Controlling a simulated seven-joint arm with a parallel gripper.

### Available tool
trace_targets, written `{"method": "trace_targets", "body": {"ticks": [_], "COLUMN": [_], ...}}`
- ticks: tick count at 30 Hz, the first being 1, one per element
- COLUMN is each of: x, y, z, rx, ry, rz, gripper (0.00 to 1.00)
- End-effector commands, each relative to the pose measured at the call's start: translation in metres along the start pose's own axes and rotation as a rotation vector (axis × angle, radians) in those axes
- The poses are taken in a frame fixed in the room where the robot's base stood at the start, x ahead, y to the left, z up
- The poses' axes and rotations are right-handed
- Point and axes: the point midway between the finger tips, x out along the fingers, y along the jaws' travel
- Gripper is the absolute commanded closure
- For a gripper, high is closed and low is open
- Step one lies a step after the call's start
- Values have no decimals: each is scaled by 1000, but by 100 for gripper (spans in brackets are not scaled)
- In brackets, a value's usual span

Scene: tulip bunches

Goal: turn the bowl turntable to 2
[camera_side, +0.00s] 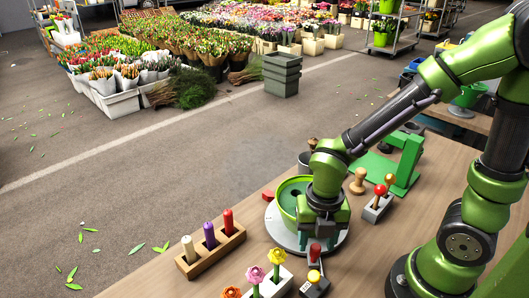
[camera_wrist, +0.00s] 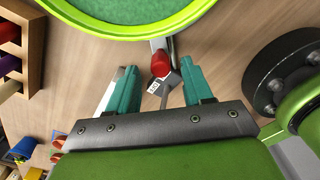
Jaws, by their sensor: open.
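The bowl turntable shows in the side view as a green bowl (camera_side: 288,199) on a pale round disc (camera_side: 285,236). In the wrist view the bowl's bright green rim (camera_wrist: 128,34) fills the top. A red knob (camera_wrist: 160,62) on a pale metal handle stands just outside the rim. My gripper (camera_wrist: 159,67) is open, its two teal fingers apart with the red knob between and slightly beyond their tips. I cannot tell whether either finger touches it. In the side view my gripper (camera_side: 318,238) hides the bowl's right side. No readable 2 shows.
A wooden rack (camera_side: 212,250) with several coloured pegs stands left of the turntable. Artificial-looking flowers (camera_side: 267,274) stand in front. A lever box (camera_side: 377,207) and wooden stamp (camera_side: 358,181) are to the right. A small labelled tag (camera_wrist: 154,87) lies near the knob.

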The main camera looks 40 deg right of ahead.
Motion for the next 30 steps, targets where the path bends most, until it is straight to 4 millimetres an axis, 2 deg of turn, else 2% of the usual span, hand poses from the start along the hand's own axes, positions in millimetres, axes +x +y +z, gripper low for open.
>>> {"method": "trace_targets", "body": {"ticks": [9, 15, 21, 30], "x": [-78, -120, -144, -149], "y": [2, 1, 0, 0], "z": [0, 0, 0, 0], "rx": [1, -1, -1, 0], "ry": [-4, -2, 0, 1], "rz": [10, 8, 4, 2], "gripper": [50, 50, 50, 50]}}
